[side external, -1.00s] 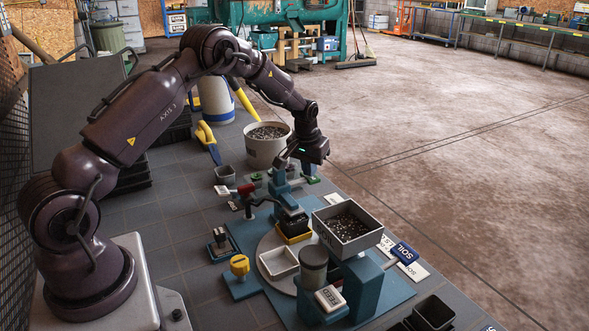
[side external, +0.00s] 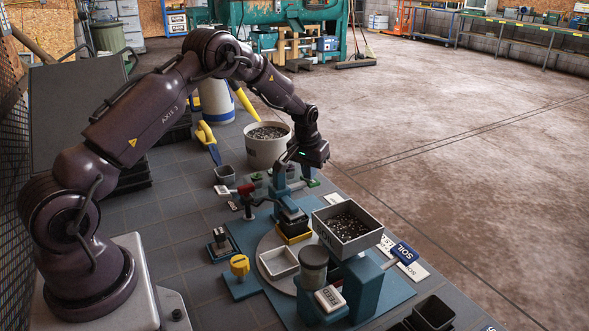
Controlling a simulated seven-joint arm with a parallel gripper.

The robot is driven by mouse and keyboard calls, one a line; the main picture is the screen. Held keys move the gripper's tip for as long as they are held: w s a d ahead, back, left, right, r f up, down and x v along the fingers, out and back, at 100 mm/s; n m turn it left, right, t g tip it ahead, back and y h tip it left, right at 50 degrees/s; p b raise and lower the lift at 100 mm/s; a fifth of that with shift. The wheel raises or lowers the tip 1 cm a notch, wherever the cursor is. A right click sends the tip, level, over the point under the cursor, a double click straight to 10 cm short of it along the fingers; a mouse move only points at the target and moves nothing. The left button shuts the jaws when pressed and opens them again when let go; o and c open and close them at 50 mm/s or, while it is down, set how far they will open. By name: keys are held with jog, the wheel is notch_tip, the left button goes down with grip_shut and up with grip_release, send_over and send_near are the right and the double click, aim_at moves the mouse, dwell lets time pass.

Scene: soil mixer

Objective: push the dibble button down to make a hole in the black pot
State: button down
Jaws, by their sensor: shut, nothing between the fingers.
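The black pot (side external: 293,226) sits in a yellow holder (side external: 296,239) on the round turntable, under the blue dibble press (side external: 288,205). The press head is right over the pot and hides most of its inside, so I cannot see a hole. My gripper (side external: 284,163) is shut and empty, above the upper part of the blue press. The dibble button is not clearly distinguishable under my gripper, and I cannot tell whether they touch.
A grey soil hopper (side external: 347,229) with a blue SOIL handle (side external: 404,253) stands to the right. A white tray (side external: 279,262), a grey cylinder (side external: 313,267) and a FEED button (side external: 329,299) are in front. A red-knobbed lever (side external: 246,189) is left of the press. A white bucket (side external: 267,150) stands behind.

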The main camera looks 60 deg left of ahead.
jog(key=shift+f, duration=0.55)
jog(key=shift+s+f, duration=0.1)
jog(key=shift+f, duration=0.05)
dwell(5.5)
jog(key=shift+w+a+v, duration=0.15)
jog(key=shift+w+v, duration=0.1)
jog(key=shift+v, duration=1.05)
jog(key=shift+w+a+v, duration=0.1)
jog(key=shift+w+v, duration=0.1)
jog(key=shift+v, duration=1.1)
jog(key=shift+w+a+v, duration=0.15)
jog(key=shift+w+v, duration=0.1)
jog(key=shift+v, duration=1.05)
